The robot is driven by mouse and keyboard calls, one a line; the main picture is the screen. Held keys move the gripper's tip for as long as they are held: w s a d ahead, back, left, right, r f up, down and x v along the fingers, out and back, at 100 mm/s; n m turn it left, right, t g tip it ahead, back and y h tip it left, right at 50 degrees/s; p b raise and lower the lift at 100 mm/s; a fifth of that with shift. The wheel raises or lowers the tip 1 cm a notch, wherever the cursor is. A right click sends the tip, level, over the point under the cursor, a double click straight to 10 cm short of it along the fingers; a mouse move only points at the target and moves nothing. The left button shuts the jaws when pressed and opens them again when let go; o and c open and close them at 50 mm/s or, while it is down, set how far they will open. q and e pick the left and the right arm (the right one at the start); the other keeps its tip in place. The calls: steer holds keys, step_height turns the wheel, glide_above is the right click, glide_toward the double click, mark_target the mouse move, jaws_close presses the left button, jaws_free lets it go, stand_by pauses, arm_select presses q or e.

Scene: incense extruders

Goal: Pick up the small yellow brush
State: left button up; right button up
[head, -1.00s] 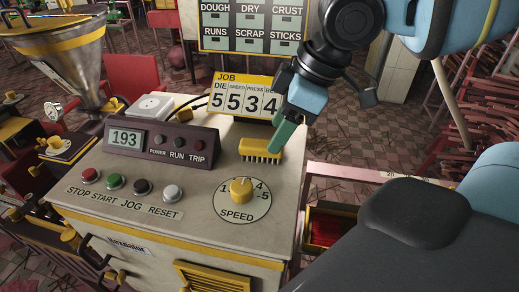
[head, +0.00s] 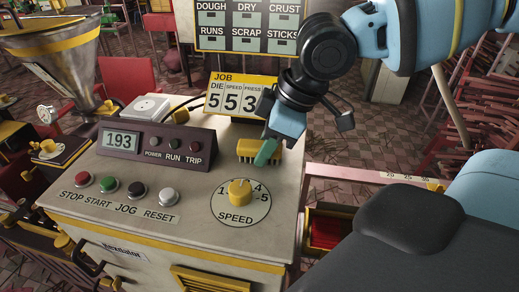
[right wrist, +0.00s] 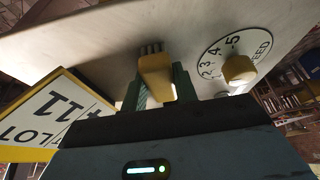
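The small yellow brush (head: 247,150) is on the cream machine top (head: 190,205), bristles down, behind the speed knob. My right gripper (head: 265,152) reaches down over it, with one green finger in front of the brush. In the right wrist view the brush (right wrist: 156,76) lies between the two green fingers of the right gripper (right wrist: 160,85), one close on each side. I cannot tell whether the fingers press on it. The brush shows no clear lift off the surface. My left gripper is not in view.
The yellow speed knob (head: 239,189) stands in front of the brush. A flip-number job sign (head: 238,97) stands just behind it. A display box (head: 155,143) and several push buttons (head: 108,184) are to the left. The machine's right edge is near the brush.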

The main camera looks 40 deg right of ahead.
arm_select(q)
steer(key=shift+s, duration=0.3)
arm_select(e)
steer(key=c, duration=0.4)
steer(key=shift+r, duration=0.15)
steer(key=shift+c, duration=0.2)
